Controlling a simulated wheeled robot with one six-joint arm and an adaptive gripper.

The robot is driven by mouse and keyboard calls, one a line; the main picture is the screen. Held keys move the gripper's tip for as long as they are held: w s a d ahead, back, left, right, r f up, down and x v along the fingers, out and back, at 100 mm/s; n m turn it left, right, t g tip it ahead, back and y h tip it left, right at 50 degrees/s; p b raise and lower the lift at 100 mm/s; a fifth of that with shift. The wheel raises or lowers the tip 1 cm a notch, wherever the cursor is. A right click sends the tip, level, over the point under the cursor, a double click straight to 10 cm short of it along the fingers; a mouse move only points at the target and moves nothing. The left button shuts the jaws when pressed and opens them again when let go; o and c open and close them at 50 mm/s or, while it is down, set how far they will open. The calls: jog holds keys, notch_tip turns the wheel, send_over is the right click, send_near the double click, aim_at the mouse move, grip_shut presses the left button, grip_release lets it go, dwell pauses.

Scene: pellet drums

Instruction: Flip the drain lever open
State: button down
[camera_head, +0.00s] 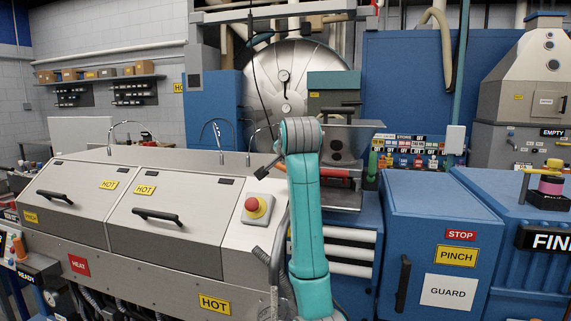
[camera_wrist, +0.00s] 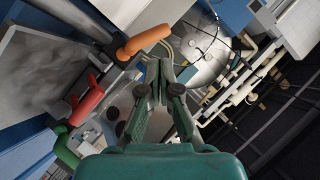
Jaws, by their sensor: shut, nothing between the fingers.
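In the wrist view, my gripper (camera_wrist: 159,66) is shut and empty, its fingertips together. Left of the fingers are three coloured handles: an orange one (camera_wrist: 146,41), a red one (camera_wrist: 87,101) and a green one (camera_wrist: 63,148). The orange one is closest to the fingertips, which look apart from it in the picture. I cannot tell which of them is the drain lever. In the head view, a red handle (camera_head: 336,173) and a green handle (camera_head: 372,164) show right of my teal arm.
A grey covered machine (camera_head: 160,240) with HOT signs and a red stop button (camera_head: 255,207) stands left of my arm. A blue guard cabinet (camera_head: 437,225) stands to the right. A large round metal drum (camera_head: 300,75) is behind.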

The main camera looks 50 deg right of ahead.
jog(key=w+v, duration=0.1)
jog(key=v, duration=0.5)
jog(key=shift+a+r, duration=0.3)
jog(key=shift+r, duration=0.1)
